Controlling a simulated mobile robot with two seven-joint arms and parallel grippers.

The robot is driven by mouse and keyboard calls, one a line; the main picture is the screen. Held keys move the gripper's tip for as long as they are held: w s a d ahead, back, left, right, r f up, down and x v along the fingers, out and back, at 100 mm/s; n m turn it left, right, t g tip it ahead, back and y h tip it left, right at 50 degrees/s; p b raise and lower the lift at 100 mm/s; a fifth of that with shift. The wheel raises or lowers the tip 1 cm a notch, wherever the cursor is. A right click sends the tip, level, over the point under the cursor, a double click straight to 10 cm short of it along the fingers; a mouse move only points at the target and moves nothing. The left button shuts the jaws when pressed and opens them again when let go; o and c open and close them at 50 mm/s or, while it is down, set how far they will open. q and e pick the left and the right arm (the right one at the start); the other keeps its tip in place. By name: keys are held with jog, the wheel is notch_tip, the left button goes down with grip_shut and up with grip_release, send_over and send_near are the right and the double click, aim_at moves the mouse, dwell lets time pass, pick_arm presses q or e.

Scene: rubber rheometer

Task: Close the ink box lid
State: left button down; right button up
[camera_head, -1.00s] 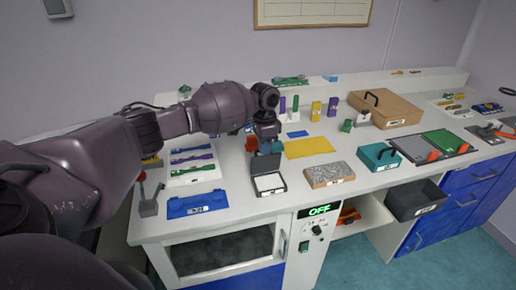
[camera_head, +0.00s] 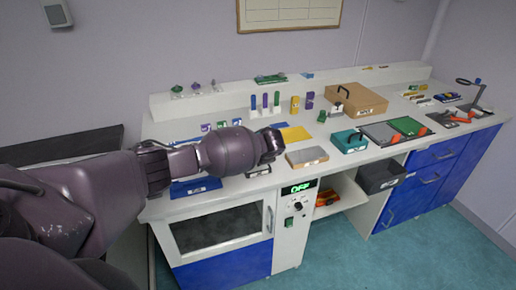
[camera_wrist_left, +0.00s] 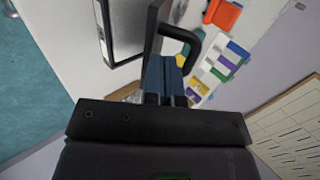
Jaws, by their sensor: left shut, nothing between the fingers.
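The black ink box (camera_wrist_left: 106,22) is open at the upper left of the left wrist view, pale inside. Its dark lid (camera_wrist_left: 151,28) stands up, seen nearly edge-on, with a curved black handle (camera_wrist_left: 186,40) on its right side. My left gripper (camera_wrist_left: 166,72) is shut and empty, its fingertips close by the lid and handle; I cannot tell whether they touch. In the head view my left arm hides the gripper and nearly all of the ink box; only a small part shows below the wrist. My right gripper is not in view.
A wooden box (camera_head: 361,102) stands behind. In the wrist view, an orange object (camera_wrist_left: 224,13) and a tray of coloured strips (camera_wrist_left: 213,72) are at the right.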

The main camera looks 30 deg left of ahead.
pick_arm(q)
jog(key=shift+s+d+f+t+y, duration=0.4)
jog(key=shift+d+f+t+y, duration=0.1)
jog(key=shift+f+y, duration=0.25)
jog(key=shift+s+d+f+t+y, duration=0.15)
jog(key=shift+f+t+y, duration=0.15)
jog(key=shift+f, duration=0.1)
jog(key=shift+s+d+f+t+y, duration=0.1)
jog(key=shift+s+f+t+y, duration=0.05)
jog(key=shift+f+t+y, duration=0.15)
jog(key=shift+s+d+f, duration=0.2)
jog(key=shift+f, duration=0.8)
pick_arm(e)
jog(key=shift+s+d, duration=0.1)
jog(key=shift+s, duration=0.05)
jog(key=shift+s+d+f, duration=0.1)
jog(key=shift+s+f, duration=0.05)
